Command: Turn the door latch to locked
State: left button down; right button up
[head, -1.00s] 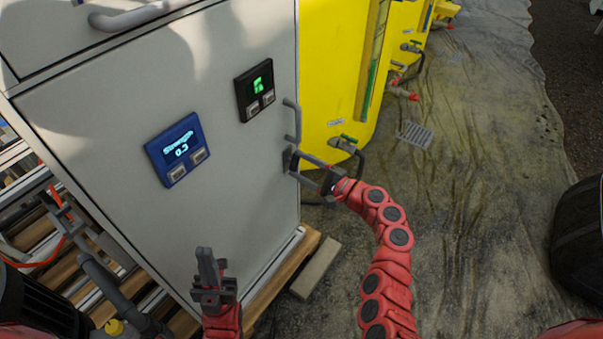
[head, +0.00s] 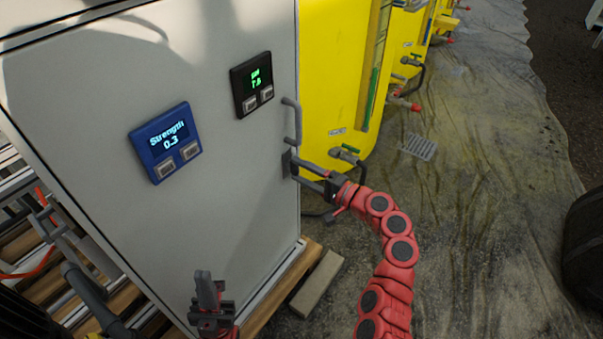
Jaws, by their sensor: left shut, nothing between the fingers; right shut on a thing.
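The grey cabinet door (head: 222,205) fills the left half of the head view. The door latch (head: 287,163) is a small dark piece at the door's right edge, just below the grey bar handle (head: 297,120). My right gripper (head: 300,170) reaches it from the right and is shut on the latch, its fingers covering most of it. Which way the latch points is hard to tell. My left gripper (head: 210,292) is shut and empty, low in front of the door, apart from the latch.
The door carries a blue panel (head: 165,142) reading "Strength 0.3" and a black panel (head: 252,85) with green digits. Yellow tanks (head: 330,70) with valves and hoses stand just right of the cabinet. A wooden base (head: 270,300) lies under it. The floor to the right is mostly clear.

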jog(key=o, duration=1.4)
jog(key=p+v, duration=0.3)
jog(key=v, duration=1.4)
jog(key=shift+s+d, duration=0.1)
jog(key=shift+s, duration=0.05)
